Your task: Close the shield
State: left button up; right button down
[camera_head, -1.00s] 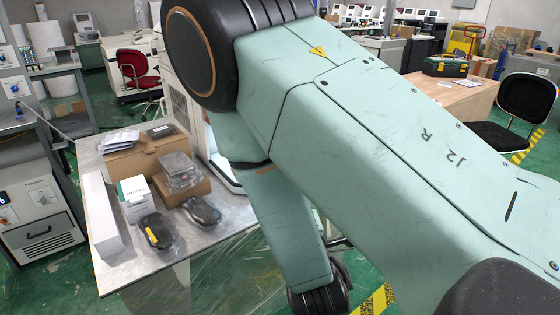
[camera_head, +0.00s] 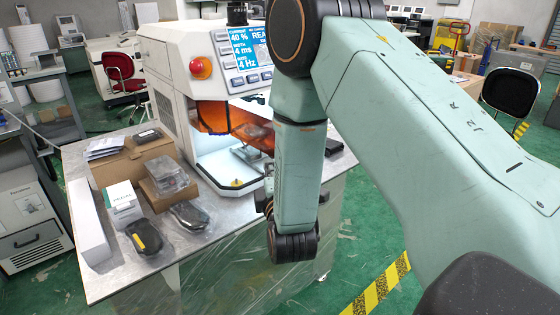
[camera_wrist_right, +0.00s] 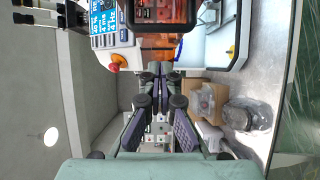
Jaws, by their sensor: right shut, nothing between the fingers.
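The shield is an orange see-through cover (camera_head: 213,115) on the front of a white machine (camera_head: 180,70). It sits tilted out above the brightly lit work chamber (camera_head: 215,165), which stands open below it. Part of the shield is hidden behind my right arm. In the right wrist view the orange shield (camera_wrist_right: 158,48) shows beyond the fingertips. My right gripper (camera_wrist_right: 160,72) is shut and empty, apart from the shield as far as I can tell. In the head view the gripper is mostly hidden by my forearm; dark parts show beside it. My left gripper is not in view.
A red stop button (camera_head: 201,68) is on the machine's front beside a blue screen (camera_head: 252,52). Cardboard boxes (camera_head: 130,165), a white carton (camera_head: 88,225) and bagged dark items (camera_head: 145,237) crowd the metal table's (camera_head: 185,250) left side.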

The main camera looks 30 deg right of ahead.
jog(key=d, duration=0.1)
jog(key=w+d, duration=0.1)
jog(key=d, duration=0.1)
jog(key=shift+w+d, duration=0.2)
jog(key=shift+w, duration=0.05)
jog(key=shift+a, duration=0.1)
jog(key=shift+p, duration=0.3)
jog(key=shift+d+n+y+p, duration=0.3)
jog(key=shift+d+y+p, duration=0.1)
jog(key=shift+d+p, duration=0.45)
